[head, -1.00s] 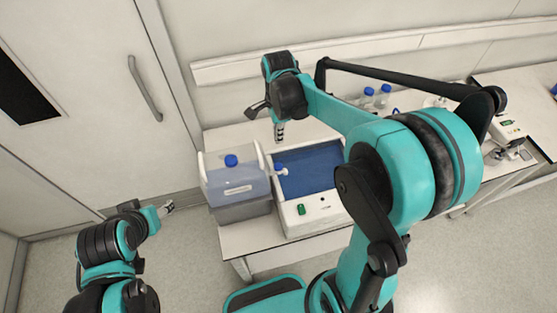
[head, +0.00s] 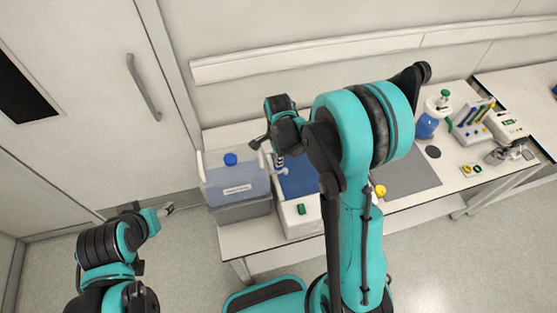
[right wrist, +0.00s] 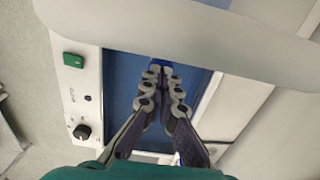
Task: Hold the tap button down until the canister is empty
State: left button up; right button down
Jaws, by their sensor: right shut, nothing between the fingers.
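The canister (head: 235,190) is a translucent box with a blue cap and a pale label, standing at the left end of the bench beside a blue-floored basin (head: 300,182). My right gripper (head: 279,166) is shut and empty, pointing down at the canister's right side, where the tap is. It hides the tap and its button in the head view, so I cannot tell whether it touches the button. In the right wrist view the closed fingertips (right wrist: 160,72) are over the blue basin, near a pale curved edge. My left gripper (head: 166,210) is left of the bench, away from the canister.
The basin's white front panel carries a green switch (head: 301,209) and a black knob (right wrist: 82,132). To the right are a grey mat (head: 408,178), a blue bottle (head: 426,126), a tube rack (head: 472,122) and a small device (head: 511,150). A door handle (head: 143,88) is at the left.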

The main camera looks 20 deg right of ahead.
jog(key=shift+f, duration=0.1)
notch_tip(320, 180, down, 2)
jog(key=b, duration=0.2)
jog(key=shift+s+f+b, duration=0.1)
jog(key=shift+b, duration=0.2)
jog(key=shift+s, duration=0.1)
jog(key=shift+a, duration=0.1)
dwell(7.1)
